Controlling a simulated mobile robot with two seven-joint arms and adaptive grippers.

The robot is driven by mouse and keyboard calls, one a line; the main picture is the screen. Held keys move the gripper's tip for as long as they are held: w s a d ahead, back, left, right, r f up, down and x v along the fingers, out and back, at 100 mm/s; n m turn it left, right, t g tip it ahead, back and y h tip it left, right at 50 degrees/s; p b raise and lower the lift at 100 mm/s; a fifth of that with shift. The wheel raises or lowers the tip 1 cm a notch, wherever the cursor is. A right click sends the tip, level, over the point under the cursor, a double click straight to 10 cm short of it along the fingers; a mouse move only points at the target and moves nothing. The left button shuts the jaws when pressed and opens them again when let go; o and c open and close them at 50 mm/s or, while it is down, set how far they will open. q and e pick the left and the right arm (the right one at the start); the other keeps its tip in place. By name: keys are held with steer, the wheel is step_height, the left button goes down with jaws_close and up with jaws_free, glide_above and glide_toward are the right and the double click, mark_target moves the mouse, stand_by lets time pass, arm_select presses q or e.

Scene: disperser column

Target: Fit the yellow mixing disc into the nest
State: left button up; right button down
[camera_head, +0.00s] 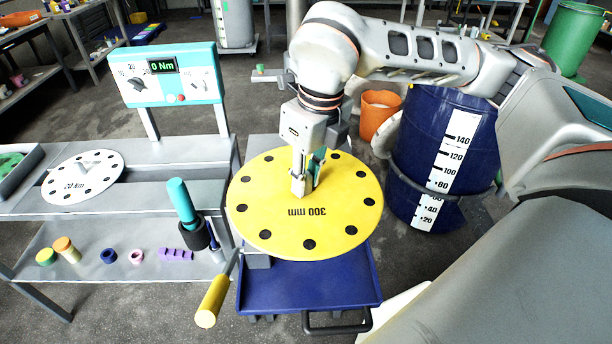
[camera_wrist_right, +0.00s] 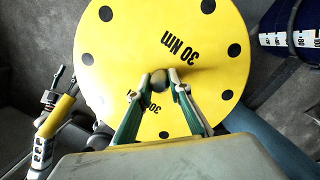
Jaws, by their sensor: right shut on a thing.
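The yellow mixing disc (camera_head: 265,215) is large and flat, with black spots round its rim and "300 mm" printed on it. It is above a dark blue tray (camera_head: 300,285) in the head view and also fills the middle of the right wrist view (camera_wrist_right: 120,45), where "30 Nm" shows. My right gripper (camera_head: 300,185) is shut on the grey knob (camera_wrist_right: 158,80) at the disc's middle. The nest cannot be made out; the disc hides what is under it, and I cannot tell whether it rests or hangs. My left gripper is not seen.
A white "20 Nm" disc (camera_head: 82,178) lies on the grey bench at left, near a panel reading "0 Nm" (camera_head: 165,75). A yellow-handled crank (camera_head: 213,300) is close to the disc's lower left. A blue barrel (camera_head: 420,150) and orange bucket (camera_head: 378,112) stand at right.

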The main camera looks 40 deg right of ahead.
mark_target(314, 196)
steer(key=c, duration=1.8)
jaws_free()
steer(key=shift+f, duration=0.1)
steer(key=r, duration=0.4)
steer(key=s+r, duration=0.1)
steer(key=r, duration=0.7)
steer(key=shift+s+d, duration=0.15)
steer(key=shift+s, duration=0.25)
